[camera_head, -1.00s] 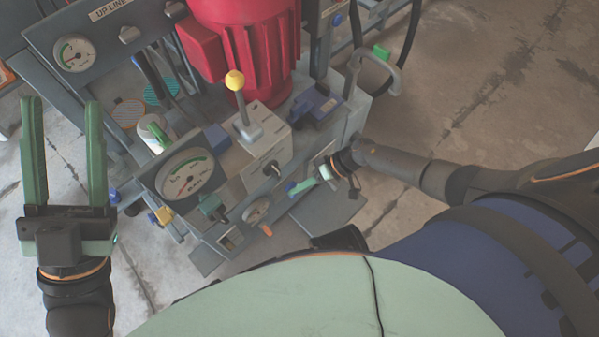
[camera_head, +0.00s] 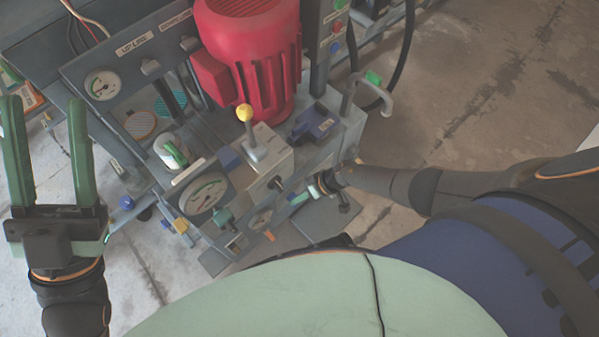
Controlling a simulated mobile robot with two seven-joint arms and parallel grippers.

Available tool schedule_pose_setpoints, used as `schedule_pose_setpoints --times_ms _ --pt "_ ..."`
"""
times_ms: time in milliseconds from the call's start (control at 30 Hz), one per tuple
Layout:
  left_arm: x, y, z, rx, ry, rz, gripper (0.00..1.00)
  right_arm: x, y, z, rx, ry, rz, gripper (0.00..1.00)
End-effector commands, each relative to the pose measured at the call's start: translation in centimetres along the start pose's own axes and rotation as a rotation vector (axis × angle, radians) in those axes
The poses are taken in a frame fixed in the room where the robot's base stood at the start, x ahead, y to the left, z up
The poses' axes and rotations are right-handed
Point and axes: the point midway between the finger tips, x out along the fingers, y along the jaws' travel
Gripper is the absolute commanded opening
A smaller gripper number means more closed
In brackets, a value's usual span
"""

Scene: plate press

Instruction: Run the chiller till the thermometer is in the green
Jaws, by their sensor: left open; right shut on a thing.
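A small round dial (camera_head: 261,220) sits low on the front of the machine; its face is too small to read. A larger dial (camera_head: 204,194) with a green arc stands left of it. Another green-arc dial (camera_head: 102,84) is on the upper-left panel. I cannot tell which is the thermometer, and no chiller label is legible. My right gripper (camera_head: 299,199) is at the front right of the machine, shut on a small part that is mostly hidden. My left gripper (camera_head: 42,104) is open and empty, raised left of the machine, its green fingers pointing up.
A red motor (camera_head: 252,60) stands at the back. A yellow-knobbed lever (camera_head: 245,113) rises from a pale box in the middle. A blue block (camera_head: 315,122) and a grey handle (camera_head: 385,102) are to the right. Floor is clear at right and lower left.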

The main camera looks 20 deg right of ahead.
Motion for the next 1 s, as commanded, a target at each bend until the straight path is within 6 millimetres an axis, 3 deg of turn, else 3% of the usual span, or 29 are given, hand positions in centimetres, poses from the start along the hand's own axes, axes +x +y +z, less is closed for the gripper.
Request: schedule_pose_setpoints --times_ms 33,200,733,767,1000 --pt "1.1 -0.5 -1.1 0.013 0.006 0.002 0.5 -0.5 -0.7 -0.2 -0.009 -0.002 0.028 0.0" --pt "2.1 -1.3 -2.1 0.056 0.008 0.002 0.5 -0.2 -0.7 -0.1 -0.048 0.0 0.117 0.0" --pt "2.2 -1.6 -2.4 0.066 0.0 -0.012 0.5 0.1 -0.4 0.1 -0.077 -0.002 0.177 0.0" --pt "2.2 -1.6 -2.4 0.066 0.0 -0.012 0.5 0.1 -0.5 0.1 -0.077 -0.002 0.177 0.17" --pt "2.3 -1.6 -2.3 0.065 0.0 -0.012 0.5 0.0 -0.4 0.1 -0.077 -0.002 0.177 0.44"
